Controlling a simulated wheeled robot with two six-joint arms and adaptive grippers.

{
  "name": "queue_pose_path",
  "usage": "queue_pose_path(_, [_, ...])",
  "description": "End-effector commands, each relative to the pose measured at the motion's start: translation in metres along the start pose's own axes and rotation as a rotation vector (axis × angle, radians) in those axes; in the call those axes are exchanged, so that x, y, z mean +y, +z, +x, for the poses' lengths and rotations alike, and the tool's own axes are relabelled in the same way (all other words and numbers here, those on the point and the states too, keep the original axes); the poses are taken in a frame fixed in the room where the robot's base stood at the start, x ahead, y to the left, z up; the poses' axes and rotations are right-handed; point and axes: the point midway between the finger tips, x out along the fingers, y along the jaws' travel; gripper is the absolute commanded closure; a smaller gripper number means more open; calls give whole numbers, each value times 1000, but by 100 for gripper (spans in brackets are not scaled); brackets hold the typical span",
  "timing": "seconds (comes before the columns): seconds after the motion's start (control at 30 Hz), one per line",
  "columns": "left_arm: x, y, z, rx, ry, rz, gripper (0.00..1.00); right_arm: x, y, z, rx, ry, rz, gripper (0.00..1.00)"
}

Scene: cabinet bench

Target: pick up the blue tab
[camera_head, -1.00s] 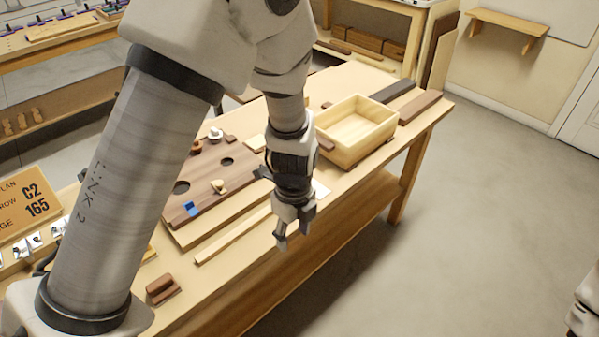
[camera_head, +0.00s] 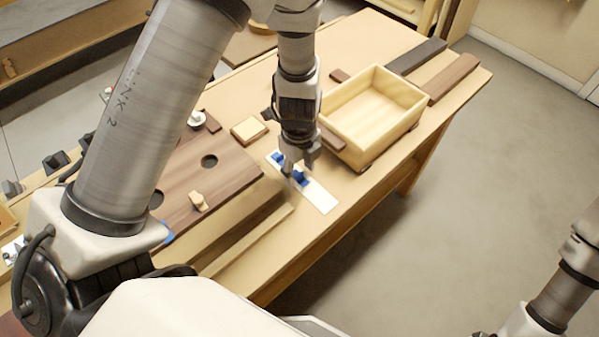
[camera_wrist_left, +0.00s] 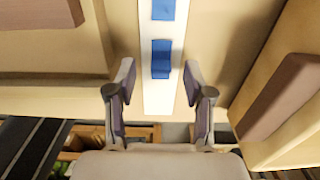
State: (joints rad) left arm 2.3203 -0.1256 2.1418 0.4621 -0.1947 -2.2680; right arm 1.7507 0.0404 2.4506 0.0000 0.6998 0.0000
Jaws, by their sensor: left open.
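Two blue tabs sit on a white strip (camera_head: 322,200) on the bench: one (camera_head: 277,157) beside the fingers, the other (camera_head: 301,178) just under them. In the left wrist view the strip (camera_wrist_left: 157,100) runs between my fingers, with a nearer blue tab (camera_wrist_left: 161,58) ahead of the fingertips and a farther one (camera_wrist_left: 163,9) at the top edge. My left gripper (camera_head: 300,164) is open and empty, over the strip; it also shows in the left wrist view (camera_wrist_left: 160,78). My right gripper is out of view.
An open wooden box (camera_head: 352,137) stands right of the gripper. A brown board (camera_head: 225,175) with holes and a small peg (camera_head: 198,201) lies left, with a blue patch (camera_head: 168,237) at its edge. A light block (camera_head: 249,130) lies behind the strip.

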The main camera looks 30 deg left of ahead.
Motion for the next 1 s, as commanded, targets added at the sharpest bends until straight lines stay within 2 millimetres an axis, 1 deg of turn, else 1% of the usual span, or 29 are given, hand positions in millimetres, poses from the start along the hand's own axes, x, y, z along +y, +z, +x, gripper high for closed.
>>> queue_pose_path(0.03, [0,0,8,1,2,0,48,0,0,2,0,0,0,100])
queue_pose_path(0.1, [0,0,12,-1,0,0,48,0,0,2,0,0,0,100])
queue_pose_path(0.27, [0,0,12,-1,0,1,48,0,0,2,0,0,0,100])
queue_pose_path(0.3, [0,0,12,-1,0,1,55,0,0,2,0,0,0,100])
queue_pose_path(0.37, [0,0,12,-1,0,1,66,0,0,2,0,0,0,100])
queue_pose_path(0.4, [0,0,12,-1,0,1,73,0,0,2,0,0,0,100])
queue_pose_path(0.47, [0,0,12,-1,0,1,84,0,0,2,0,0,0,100])
queue_pose_path(0.5, [0,0,12,-1,0,1,87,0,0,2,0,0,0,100])
queue_pose_path(0.83, [0,0,12,-1,0,1,88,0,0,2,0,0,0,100])
queue_pose_path(1.0, [-1,1,4,-1,0,-2,88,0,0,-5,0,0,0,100])
